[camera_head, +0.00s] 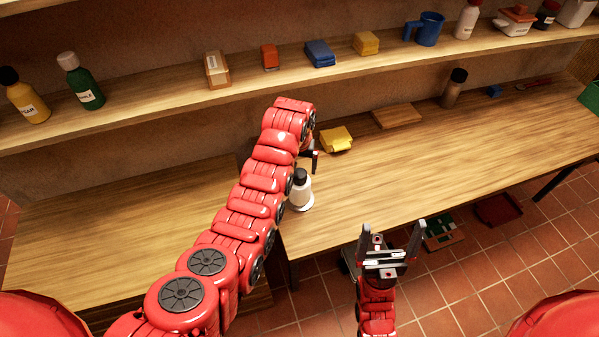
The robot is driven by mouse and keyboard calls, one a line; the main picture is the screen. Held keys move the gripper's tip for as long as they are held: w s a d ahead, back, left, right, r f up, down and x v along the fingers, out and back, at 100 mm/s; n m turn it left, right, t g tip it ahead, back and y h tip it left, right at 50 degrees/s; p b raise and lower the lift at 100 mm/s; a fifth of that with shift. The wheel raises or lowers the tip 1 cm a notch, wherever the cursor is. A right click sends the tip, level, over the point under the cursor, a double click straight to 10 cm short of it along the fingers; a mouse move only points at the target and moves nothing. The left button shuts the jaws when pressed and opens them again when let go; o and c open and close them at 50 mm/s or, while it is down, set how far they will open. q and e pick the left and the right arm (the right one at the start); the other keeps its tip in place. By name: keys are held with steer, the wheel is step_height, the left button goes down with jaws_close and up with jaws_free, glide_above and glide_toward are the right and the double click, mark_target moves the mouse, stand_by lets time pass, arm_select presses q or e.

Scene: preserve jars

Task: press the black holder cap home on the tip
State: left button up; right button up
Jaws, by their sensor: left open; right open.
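A small white holder (301,194) with a wide round foot stands upright near the front edge of the wooden table. A black cap (300,175) sits at its top; whether it is fully seated cannot be told from here. My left arm reaches across the table just left of and behind the holder. My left gripper (314,160) is open just behind the cap, mostly hidden by its own arm, and does not visibly hold anything. My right gripper (391,240) is open and empty, in front of the table's edge, right of the holder and apart from it.
A yellow block (336,139), a wooden board (397,115) and a dark-capped bottle (453,89) stand on the table (440,165) behind. A shelf (140,114) above carries bottles, boxes and a blue mug (427,30). The table right of the holder is clear.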

mark_target(299, 176)
arm_select(q)
steer(key=r+b, duration=0.1)
steer(key=r, duration=0.1)
steer(key=r+b, duration=0.1)
steer(key=r, duration=0.1)
steer(key=shift+s+r, duration=0.2)
steer(key=shift+r, duration=0.05)
step_height(299, 176, up, 9)
steer(key=s+p, duration=0.1)
steer(key=p, duration=0.9)
steer(key=shift+s+a+f, duration=0.1)
steer(key=shift+f, duration=0.05)
